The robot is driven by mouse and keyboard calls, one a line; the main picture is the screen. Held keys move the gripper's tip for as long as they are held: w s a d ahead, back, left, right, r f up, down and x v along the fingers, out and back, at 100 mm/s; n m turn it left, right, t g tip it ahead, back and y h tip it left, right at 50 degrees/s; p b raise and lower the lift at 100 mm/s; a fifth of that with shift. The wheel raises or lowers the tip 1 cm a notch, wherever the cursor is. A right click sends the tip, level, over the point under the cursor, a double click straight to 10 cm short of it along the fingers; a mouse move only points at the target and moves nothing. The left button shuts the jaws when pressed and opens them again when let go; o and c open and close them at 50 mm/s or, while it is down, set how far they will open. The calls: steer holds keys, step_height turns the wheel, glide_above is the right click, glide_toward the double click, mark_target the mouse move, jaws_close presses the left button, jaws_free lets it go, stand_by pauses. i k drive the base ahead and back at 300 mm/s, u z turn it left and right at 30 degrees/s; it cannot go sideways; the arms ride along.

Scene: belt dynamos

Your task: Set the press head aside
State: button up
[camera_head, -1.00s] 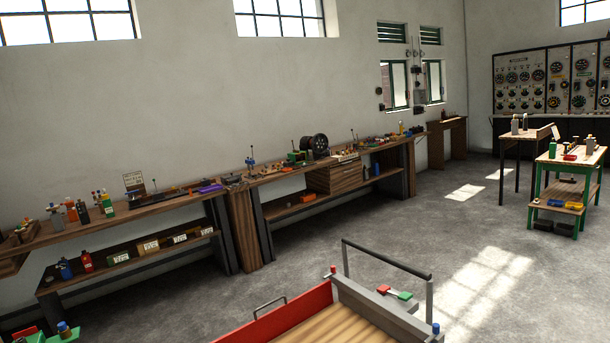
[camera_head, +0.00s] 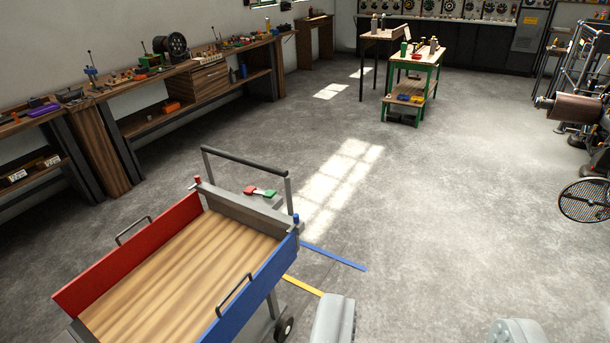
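I cannot make out a press head in this view. My gripper (camera_head: 425,325) shows only as two pale grey finger ends at the bottom edge, cut off by the frame. They stand wide apart with bare floor between them, and I see nothing held. A cart (camera_head: 258,208) with a wooden bed, a red side and a blue side stands to the left of the gripper. Its bed is empty as far as it shows. A red and green piece (camera_head: 259,192) sits on the cart's grey end below a dark push bar.
A long workbench (camera_head: 150,78) with tools runs along the left wall. A green-legged table (camera_head: 412,75) and a dark-legged table (camera_head: 365,60) stand at the back. Machinery (camera_head: 585,108) is at the right. The floor between is clear, with blue (camera_head: 333,256) and yellow (camera_head: 302,284) lines beside the cart.

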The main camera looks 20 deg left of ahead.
mark_target(88, 71)
steer(key=u, duration=0.05)
steer(key=i, duration=5.6)
steer(key=u, duration=2.65)
steer(key=i, duration=0.55)
steer(key=u, duration=0.05)
